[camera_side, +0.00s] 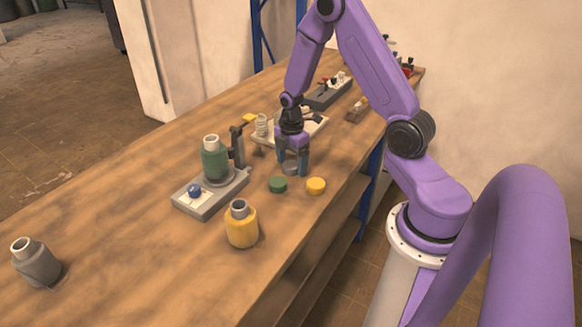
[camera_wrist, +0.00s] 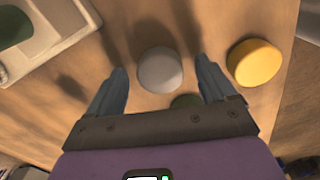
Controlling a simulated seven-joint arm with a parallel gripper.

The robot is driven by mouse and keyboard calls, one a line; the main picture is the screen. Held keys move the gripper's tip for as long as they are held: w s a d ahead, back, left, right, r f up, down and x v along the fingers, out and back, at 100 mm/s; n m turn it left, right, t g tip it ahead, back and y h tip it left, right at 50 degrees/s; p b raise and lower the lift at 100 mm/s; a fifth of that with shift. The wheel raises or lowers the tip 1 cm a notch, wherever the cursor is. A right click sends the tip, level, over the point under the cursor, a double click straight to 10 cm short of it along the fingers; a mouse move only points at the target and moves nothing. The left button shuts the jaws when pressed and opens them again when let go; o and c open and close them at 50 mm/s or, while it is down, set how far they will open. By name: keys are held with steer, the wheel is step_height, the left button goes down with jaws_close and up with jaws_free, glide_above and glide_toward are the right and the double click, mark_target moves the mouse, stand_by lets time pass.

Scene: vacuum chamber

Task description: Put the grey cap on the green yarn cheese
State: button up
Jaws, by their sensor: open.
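The grey cap (camera_side: 291,169) is on the wooden table between the fingers of my gripper (camera_side: 292,165). In the wrist view the grey cap (camera_wrist: 160,70) lies between the two blue fingertips of my gripper (camera_wrist: 161,72), with gaps at both sides. My gripper is open, pointing down, close above the table. The green yarn cheese (camera_side: 215,162) stands upright on a grey fixture base (camera_side: 210,200), left of my gripper in the side view. Its pale neck shows at the top, uncapped.
A green cap (camera_side: 278,184) and a yellow cap (camera_side: 316,185) lie near my gripper. A yellow bottle (camera_side: 241,226) and a grey bottle (camera_side: 36,264) stand on the table. The fixture has a dark post (camera_side: 238,148) and a blue knob (camera_side: 194,190). A pale tray (camera_side: 315,128) lies behind my gripper.

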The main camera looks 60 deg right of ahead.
mark_target(291, 164)
steer(key=c, duration=1.1)
steer(key=shift+r, duration=0.1)
steer(key=shift+r, duration=0.5)
step_height(291, 164, up, 2)
steer(key=shift+r, duration=0.1)
steer(key=s+a+r, duration=0.2)
steer(key=s+r, duration=0.2)
steer(key=s, duration=0.2)
steer(key=s+a+r, duration=0.2)
steer(key=s+r, duration=0.3)
steer(key=s, duration=0.2)
steer(key=shift+a+r, duration=0.3)
steer(key=shift+a, duration=0.1)
